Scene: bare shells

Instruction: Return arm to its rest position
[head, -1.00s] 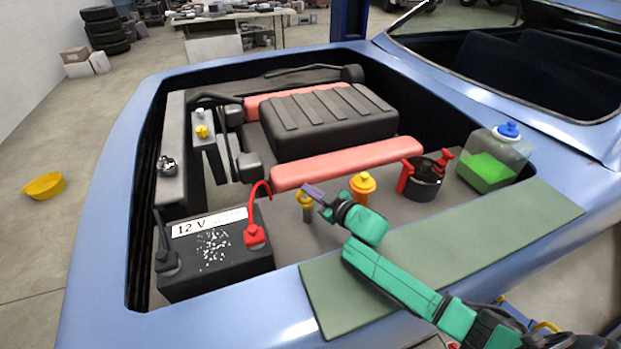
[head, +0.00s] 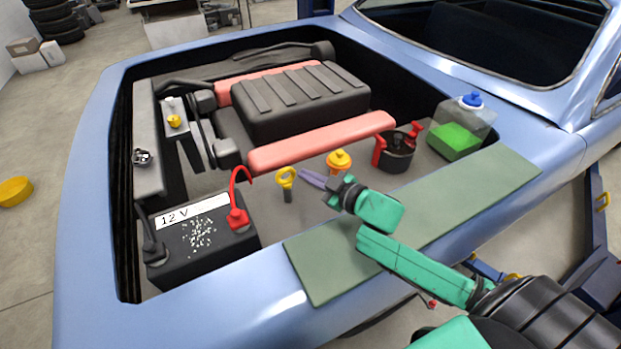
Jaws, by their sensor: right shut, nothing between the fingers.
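My right arm comes in from the lower right over the green fender mat (head: 318,279). Its gripper (head: 306,176) is shut and empty, its tips pointing left over the engine bay. The tips are a little to the right of the yellow dipstick ring (head: 286,174) and apart from it. The orange-yellow cap (head: 339,161) stands just behind the gripper. My left gripper is not in view.
A 12 V battery (head: 200,232) with a red clamp (head: 237,218) sits front left in the bay. A black holder with red handles (head: 397,158) and a tank of green fluid (head: 457,138) are at the right. The blue car body (head: 93,190) edges the bay.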

